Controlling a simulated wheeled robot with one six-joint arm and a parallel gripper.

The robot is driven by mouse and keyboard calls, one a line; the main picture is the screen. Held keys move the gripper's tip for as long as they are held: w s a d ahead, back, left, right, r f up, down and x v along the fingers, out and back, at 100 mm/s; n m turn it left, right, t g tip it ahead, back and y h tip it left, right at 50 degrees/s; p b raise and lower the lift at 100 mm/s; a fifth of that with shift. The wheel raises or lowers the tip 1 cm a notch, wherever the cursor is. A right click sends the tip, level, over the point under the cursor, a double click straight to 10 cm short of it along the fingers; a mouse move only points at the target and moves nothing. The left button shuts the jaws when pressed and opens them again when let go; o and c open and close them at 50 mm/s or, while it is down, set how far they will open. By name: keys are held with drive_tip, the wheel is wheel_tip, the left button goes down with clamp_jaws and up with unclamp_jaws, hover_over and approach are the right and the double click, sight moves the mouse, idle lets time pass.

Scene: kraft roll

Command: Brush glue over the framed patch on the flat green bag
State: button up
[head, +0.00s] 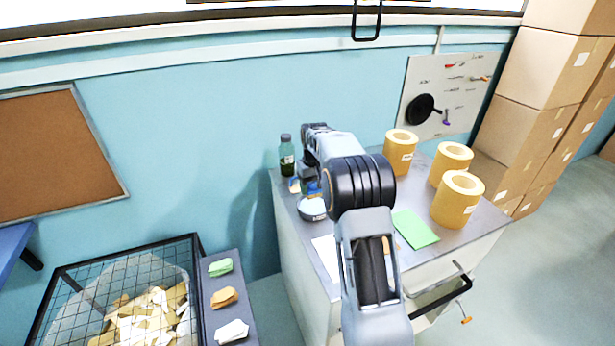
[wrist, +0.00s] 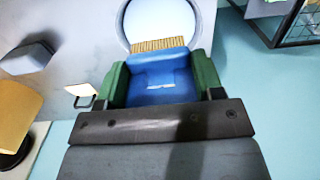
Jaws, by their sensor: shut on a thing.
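The flat green bag (head: 415,229) lies on the grey top of the cabinet, right of my arm. The framed patch on it is too small to make out. My gripper (wrist: 160,84) is shut on a blue brush (wrist: 160,90), green pads on both sides. The brush's tan bristles (wrist: 158,44) point at the pale round opening of the glue pot (wrist: 172,20) and overlap its near edge; I cannot tell whether they touch the glue. In the head view the grey pot (head: 312,209) stands near the cabinet's left edge, with the blue brush (head: 313,188) above it.
A green bottle (head: 287,157) stands behind the pot. Yellow kraft rolls (head: 457,199) stand right of and behind the green bag. A white sheet (head: 327,255) lies left of my arm. A wire bin (head: 60,290) and a narrow shelf (head: 222,298) with folded bags stand lower left.

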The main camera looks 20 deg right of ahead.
drive_tip(key=shift+w+d+f, duration=0.1)
drive_tip(key=shift+w+f, duration=0.1)
drive_tip(key=shift+f, duration=0.15)
drive_tip(key=shift+s+f+b, duration=0.15)
drive_tip(key=shift+f+b, duration=0.35)
drive_tip(key=shift+b, duration=0.2)
drive_tip(key=b, duration=0.3)
hover_over(313, 210)
drive_tip(key=shift+d+f, duration=0.1)
drive_tip(key=shift+f, duration=2.05)
drive_tip(key=shift+f+b, duration=0.3)
drive_tip(key=shift+f, duration=0.3)
drive_tip(key=shift+r+p, duration=2.75)
drive_tip(key=shift+r, duration=0.85)
